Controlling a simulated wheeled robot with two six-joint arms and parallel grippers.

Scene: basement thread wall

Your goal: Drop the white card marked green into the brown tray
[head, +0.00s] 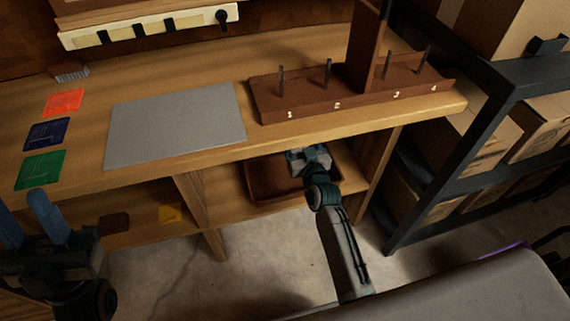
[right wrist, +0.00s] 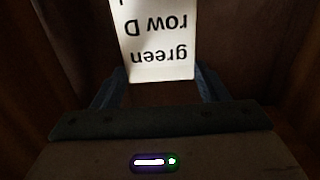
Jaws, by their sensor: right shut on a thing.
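The brown tray (head: 262,190) sits on the shelf under the wooden bench. My right gripper (head: 308,158) reaches in at the tray, and its fingertips are hard to make out in the head view. In the right wrist view, the white card (right wrist: 158,40) shows upside-down black print reading "green" and "row D". My right gripper (right wrist: 158,88) is shut on this card, with a blue finger at each side. In the head view the card cannot be made out. My left gripper (head: 30,215) is empty at the far left, its blue fingers apart.
On the bench lie a grey mat (head: 175,125) and red (head: 65,102), navy (head: 47,134) and green (head: 40,169) squares. A brown rack with numbered pegs (head: 320,98) stands at the bench's right. A dark metal shelf (head: 480,110) with cardboard boxes flanks the right side.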

